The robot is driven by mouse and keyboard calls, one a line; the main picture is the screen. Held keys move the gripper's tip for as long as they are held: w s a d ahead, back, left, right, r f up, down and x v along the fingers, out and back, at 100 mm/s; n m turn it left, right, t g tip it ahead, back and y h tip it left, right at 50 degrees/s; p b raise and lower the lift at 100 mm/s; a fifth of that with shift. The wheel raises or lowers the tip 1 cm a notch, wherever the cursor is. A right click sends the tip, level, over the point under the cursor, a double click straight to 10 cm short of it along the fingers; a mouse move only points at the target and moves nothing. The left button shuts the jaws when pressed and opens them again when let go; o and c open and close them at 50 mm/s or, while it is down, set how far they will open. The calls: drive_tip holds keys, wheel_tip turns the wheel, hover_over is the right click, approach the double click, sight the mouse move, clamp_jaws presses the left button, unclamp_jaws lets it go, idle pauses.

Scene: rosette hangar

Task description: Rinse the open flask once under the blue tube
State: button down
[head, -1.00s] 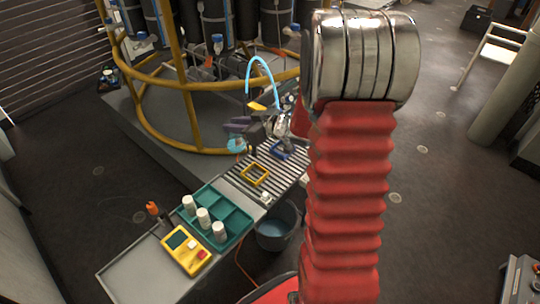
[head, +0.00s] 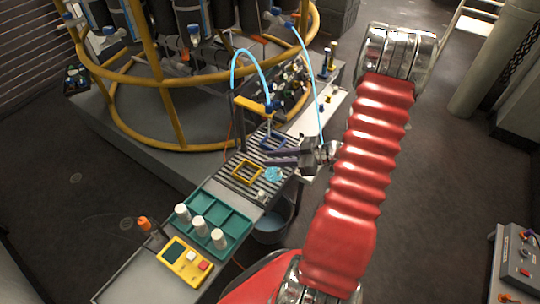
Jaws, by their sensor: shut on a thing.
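My gripper (head: 286,158) reaches left from the arm over the slatted grate, with dark purple fingers. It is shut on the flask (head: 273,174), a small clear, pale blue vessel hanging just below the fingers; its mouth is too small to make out. Whether the flask touches the grate, I cannot tell. The blue tube (head: 247,52) arches down to a yellow holder (head: 253,104) on a post behind the grate. The flask is in front of the tube's end, apart from it. I cannot see any flow.
A yellow square frame (head: 248,172) and a blue one (head: 273,141) lie on the grate (head: 232,165). In front are a teal tray (head: 207,240) with white containers and a yellow device (head: 184,262). A bucket (head: 272,228) stands below. A second blue tube (head: 309,75) hangs behind my gripper.

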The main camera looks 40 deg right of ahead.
sight(280, 176)
drive_tip(key=shift+w+a, duration=0.15)
drive_tip(key=shift+f, duration=0.1)
